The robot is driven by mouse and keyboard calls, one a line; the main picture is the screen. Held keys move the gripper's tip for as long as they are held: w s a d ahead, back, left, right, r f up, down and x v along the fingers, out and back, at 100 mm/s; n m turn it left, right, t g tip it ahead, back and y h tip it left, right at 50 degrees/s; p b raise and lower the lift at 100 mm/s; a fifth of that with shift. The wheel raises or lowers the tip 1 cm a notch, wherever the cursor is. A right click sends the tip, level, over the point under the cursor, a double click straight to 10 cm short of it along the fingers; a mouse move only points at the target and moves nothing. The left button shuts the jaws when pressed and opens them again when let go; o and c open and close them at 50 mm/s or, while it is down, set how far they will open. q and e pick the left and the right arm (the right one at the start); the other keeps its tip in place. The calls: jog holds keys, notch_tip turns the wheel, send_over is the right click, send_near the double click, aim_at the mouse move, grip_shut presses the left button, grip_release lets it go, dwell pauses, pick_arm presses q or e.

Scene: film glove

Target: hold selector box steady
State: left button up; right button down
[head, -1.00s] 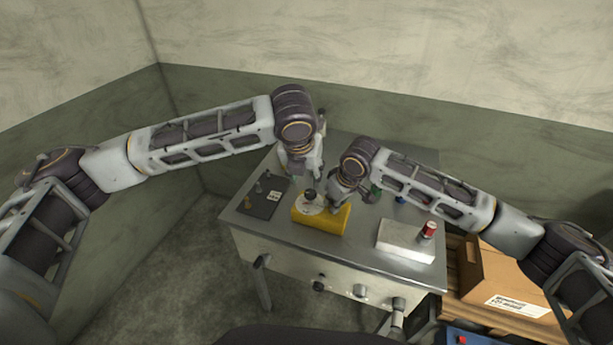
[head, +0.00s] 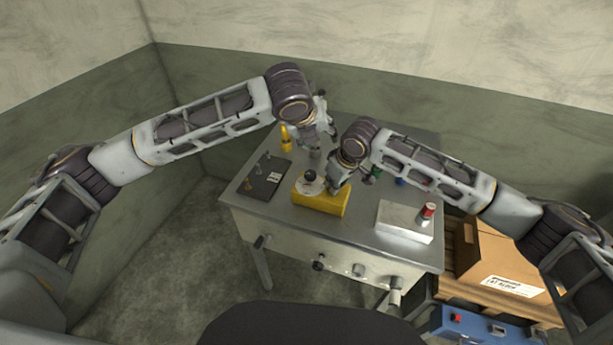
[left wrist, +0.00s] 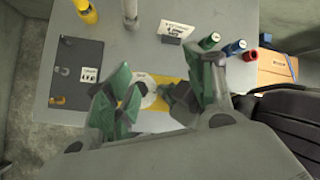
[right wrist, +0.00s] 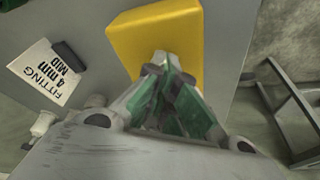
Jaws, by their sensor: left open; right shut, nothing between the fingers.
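The yellow selector box (head: 322,201) sits on the grey metal table, with a white dial disc and a black knob (head: 310,177) on top. It shows in the left wrist view (left wrist: 150,120) between and beyond the fingers, and in the right wrist view (right wrist: 155,38). My right gripper (head: 333,186) is shut and empty, its tips (right wrist: 168,65) over or against the box near the knob; contact cannot be told. My left gripper (head: 322,142) is open and empty, raised above the table behind the box. Its spread fingers show in the left wrist view (left wrist: 158,95).
A dark panel (head: 264,178) with small fittings lies left of the box. A yellow bottle (head: 286,138) stands behind it. A light metal block (head: 403,222) and a red can (head: 428,211) are at right. A label card (right wrist: 48,75) stands nearby. A cardboard carton (head: 500,262) sits beside the table.

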pick_arm(q)
jog(key=w+a+r+n+t+h, duration=0.3)
jog(key=w+r+n+t+h, duration=0.55)
jog(key=n, duration=0.75)
jog(key=s+a+f+n+g+h, duration=0.1)
jog(key=s+a+f+n+g, duration=0.1)
jog(key=s+f, duration=0.3)
jog(key=s+a+f+n+g+h, duration=0.1)
jog(key=s+a+f, duration=0.3)
jog(key=f, duration=0.6)
jog(key=s+a+f+n+g+h, duration=0.2)
jog(key=s+a+f+g, duration=0.1)
jog(key=s+f, duration=0.3)
jog(key=shift+a+f+n, duration=0.15)
jog(key=shift+a+f, duration=0.15)
jog(key=shift+f, duration=0.4)
jog(key=shift+a+f+n, duration=0.15)
jog(key=shift+a+f, duration=0.15)
jog(key=shift+f, duration=0.35)
